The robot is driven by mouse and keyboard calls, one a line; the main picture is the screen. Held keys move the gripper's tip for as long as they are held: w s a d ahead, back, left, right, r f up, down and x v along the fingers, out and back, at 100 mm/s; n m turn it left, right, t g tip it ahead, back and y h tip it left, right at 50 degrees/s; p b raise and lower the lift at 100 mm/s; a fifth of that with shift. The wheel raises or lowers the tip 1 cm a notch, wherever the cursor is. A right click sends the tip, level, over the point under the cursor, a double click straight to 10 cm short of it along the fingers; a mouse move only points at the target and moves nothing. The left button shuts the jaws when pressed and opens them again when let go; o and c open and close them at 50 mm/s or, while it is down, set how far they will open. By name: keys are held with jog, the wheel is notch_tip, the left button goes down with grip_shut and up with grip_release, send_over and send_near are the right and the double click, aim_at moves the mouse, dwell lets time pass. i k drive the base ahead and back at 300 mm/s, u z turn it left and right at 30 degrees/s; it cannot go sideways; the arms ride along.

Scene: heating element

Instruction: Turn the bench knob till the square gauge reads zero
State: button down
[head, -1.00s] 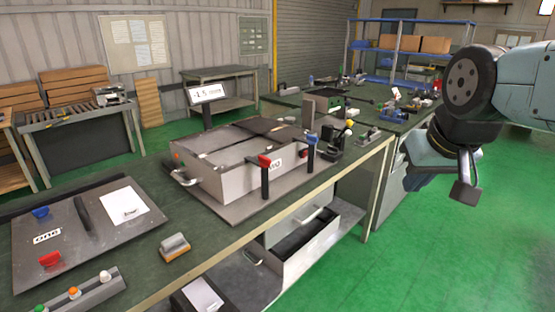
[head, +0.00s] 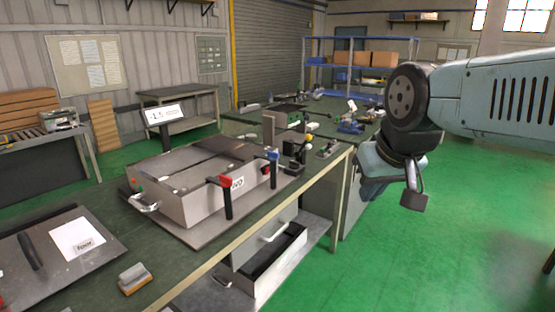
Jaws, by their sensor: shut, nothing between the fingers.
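A grey metal box device (head: 200,205) sits on a base plate on the green-topped bench (head: 240,245). A small white display (head: 163,113) stands on a post behind it; it seems to show a negative number, too small to read surely. I cannot tell whether this is the square gauge. A red-topped black lever (head: 226,182) and a blue-topped one (head: 273,157) stand at the box's front. No part is clearly the bench knob. My gripper (head: 413,202) is shut and empty, hanging at right over the green floor, apart from the bench.
A grey board with a white paper (head: 77,237) and a small brush-like block (head: 134,279) lie at the bench's left. A drawer (head: 275,258) stands open below the bench front. A blue shelf with cardboard boxes (head: 384,59) is behind. Green floor (head: 460,240) is free at right.

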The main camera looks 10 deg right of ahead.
aim_at(293, 165)
jog(key=u, duration=0.15)
jog(key=k, duration=0.45)
jog(key=z, duration=0.75)
jog(key=i, duration=1.5)
jog(key=u, duration=0.4)
